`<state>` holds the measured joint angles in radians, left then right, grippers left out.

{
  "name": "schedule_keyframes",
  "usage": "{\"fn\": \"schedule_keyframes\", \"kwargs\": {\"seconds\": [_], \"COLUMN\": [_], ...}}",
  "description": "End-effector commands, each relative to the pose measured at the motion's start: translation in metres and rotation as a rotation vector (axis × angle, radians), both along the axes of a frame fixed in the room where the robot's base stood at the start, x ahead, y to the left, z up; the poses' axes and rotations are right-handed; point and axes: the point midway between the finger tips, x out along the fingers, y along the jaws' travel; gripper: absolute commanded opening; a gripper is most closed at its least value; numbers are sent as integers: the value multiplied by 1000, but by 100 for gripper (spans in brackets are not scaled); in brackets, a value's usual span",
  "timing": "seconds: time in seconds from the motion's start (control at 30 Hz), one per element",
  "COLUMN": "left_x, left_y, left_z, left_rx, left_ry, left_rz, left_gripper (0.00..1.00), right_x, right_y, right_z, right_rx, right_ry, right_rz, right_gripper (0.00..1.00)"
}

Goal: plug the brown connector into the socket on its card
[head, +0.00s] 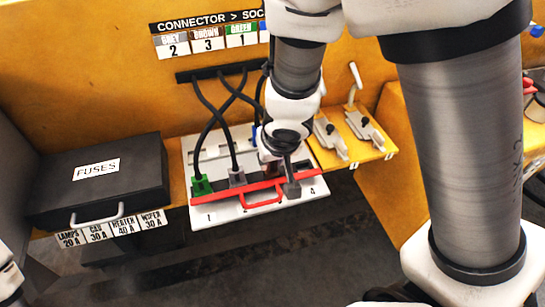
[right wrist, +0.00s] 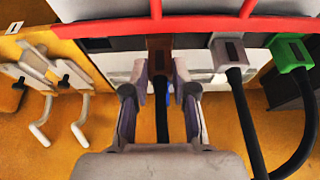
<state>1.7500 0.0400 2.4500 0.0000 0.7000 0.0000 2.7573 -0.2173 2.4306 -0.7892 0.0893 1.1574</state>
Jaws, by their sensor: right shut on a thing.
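The card (head: 208,41) on the back wall pairs grey with 2, brown with 3 and green with 1; its right end is hidden by my arm. My right gripper (right wrist: 160,75) is shut on the brown connector (right wrist: 158,44), whose black cable runs back between the fingers. The brown connector's front end is at the dark socket strip, beside the grey connector. I cannot tell how deep it sits. In the head view, my right gripper (head: 283,178) is over the socket board (head: 225,212) near position 3 and mostly hides the connector. My left gripper is out of view.
The green connector (head: 201,186) stands at position 1 and the grey connector (head: 237,178) at 2. A red bar with a handle (head: 262,198) runs along the board's front. A fuse box (head: 98,178) stands left. Clamps (head: 364,127) stand right. Black cables hang behind.

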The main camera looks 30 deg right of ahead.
Motion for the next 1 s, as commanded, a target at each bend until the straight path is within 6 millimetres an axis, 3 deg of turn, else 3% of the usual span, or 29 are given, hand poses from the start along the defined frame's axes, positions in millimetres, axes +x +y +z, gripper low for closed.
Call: {"fn": "schedule_keyframes", "kwargs": {"seconds": [0.3,0.33,0.4,0.87,1.0], "left_x": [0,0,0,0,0], "left_y": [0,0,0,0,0], "left_z": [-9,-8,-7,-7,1], "left_rx": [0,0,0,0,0], "left_ry": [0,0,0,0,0], "left_rz": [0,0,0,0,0], "left_gripper": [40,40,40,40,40], "right_x": [0,0,0,0,0], "right_y": [0,0,0,0,0], "right_z": [-9,-8,-8,-8,0], "right_rx": [1,0,0,0,0], "right_ry": [0,0,0,0,0], "right_rz": [-2,-1,-1,-1,0], "right_gripper": [0,33,56,56,56]}}
